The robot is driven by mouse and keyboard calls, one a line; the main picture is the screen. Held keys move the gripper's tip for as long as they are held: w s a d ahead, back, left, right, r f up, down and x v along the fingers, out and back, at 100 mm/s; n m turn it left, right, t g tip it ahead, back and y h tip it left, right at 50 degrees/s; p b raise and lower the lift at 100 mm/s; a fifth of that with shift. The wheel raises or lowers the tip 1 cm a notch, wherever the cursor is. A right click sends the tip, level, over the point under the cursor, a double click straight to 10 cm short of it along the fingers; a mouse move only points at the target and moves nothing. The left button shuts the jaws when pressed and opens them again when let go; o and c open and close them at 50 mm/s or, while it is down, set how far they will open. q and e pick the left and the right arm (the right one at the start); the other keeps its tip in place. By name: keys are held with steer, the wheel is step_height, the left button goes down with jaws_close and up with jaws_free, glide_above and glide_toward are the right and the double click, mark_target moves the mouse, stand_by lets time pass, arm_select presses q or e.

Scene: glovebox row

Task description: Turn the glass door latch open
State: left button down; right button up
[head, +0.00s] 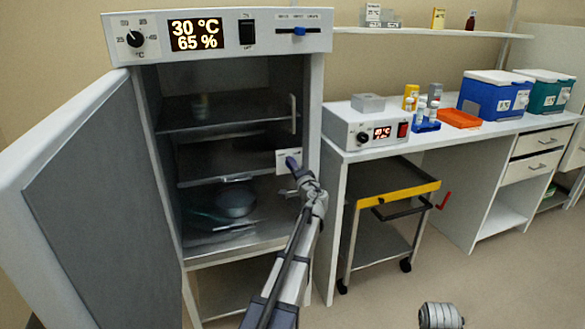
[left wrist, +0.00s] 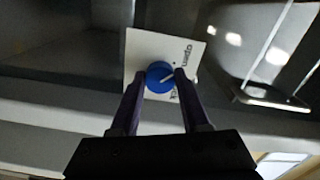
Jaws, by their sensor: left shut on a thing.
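The latch is a round blue knob (left wrist: 159,77) with a white mark, on a white label plate (left wrist: 190,48). In the left wrist view the mark points up and right, towards the plate's printed "open" side. My left gripper (left wrist: 160,82) is shut on the knob, one finger on each side. In the head view the plate (head: 283,160) sits at the right edge of the cabinet's glass door, and my left gripper (head: 293,164) hides most of the knob. The glass door (head: 235,150) looks closed, with a pale upright handle (head: 293,113).
The cabinet's grey outer door (head: 105,205) stands wide open to the left. A bench (head: 400,143) with a small display device (head: 364,130) is to the right, with a yellow-edged cart (head: 395,195) under it.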

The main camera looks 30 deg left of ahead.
arm_select(q)
steer(key=shift+c, duration=1.9)
jaws_free()
steer(key=v, duration=0.7)
steer(key=shift+s+d, duration=0.2)
steer(key=shift+d, duration=0.1)
